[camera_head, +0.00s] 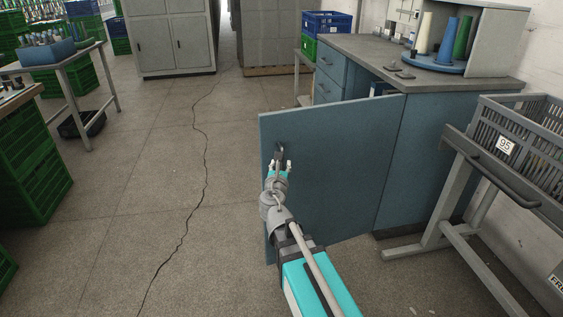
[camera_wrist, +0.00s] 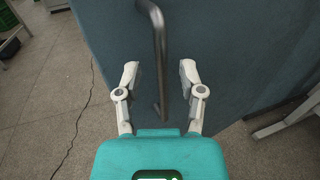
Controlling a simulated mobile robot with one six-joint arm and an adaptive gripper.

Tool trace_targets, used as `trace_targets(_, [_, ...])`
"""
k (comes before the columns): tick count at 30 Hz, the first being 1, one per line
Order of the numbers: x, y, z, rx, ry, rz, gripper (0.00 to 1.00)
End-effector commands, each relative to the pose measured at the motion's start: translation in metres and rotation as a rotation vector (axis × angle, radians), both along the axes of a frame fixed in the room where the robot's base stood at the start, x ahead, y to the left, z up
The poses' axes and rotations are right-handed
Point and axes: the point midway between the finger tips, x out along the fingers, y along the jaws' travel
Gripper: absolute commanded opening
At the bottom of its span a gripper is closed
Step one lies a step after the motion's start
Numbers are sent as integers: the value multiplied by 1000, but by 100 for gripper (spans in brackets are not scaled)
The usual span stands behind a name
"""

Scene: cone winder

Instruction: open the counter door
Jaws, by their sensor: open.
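The counter door (camera_head: 335,170) is a flat blue-grey panel, standing swung out from the counter (camera_head: 440,130) in the head view. It also fills much of the wrist view (camera_wrist: 240,50). Its dark bar handle (camera_head: 280,150) is near the door's free left edge. In the wrist view the handle (camera_wrist: 160,50) runs lengthwise between my fingers. My gripper (camera_head: 278,166) is open at the handle, with one finger on each side. In the wrist view the fingertips of my gripper (camera_wrist: 159,73) show gaps to the bar. The counter's inside is mostly hidden behind the door.
A grey basket cart (camera_head: 505,165) stands close on the right. Cones of yarn (camera_head: 445,40) stand on the counter top. A side table (camera_head: 65,65) and green crates (camera_head: 40,160) are at left. The cracked floor (camera_head: 160,180) left of the door is clear.

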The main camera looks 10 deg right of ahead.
Motion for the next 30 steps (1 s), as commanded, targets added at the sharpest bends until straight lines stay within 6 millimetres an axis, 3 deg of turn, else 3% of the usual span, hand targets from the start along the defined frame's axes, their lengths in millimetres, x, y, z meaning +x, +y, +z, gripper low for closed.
trace_targets(3, [-19, 5, 0, 0, 0, 2, 51])
trace_targets(10, [-40, 10, 0, 0, 0, 0, 51])
trace_targets(25, [-45, 12, 0, 1, 1, -1, 51])
trace_targets(30, [-46, 3, -2, 78, -2, -36, 51])
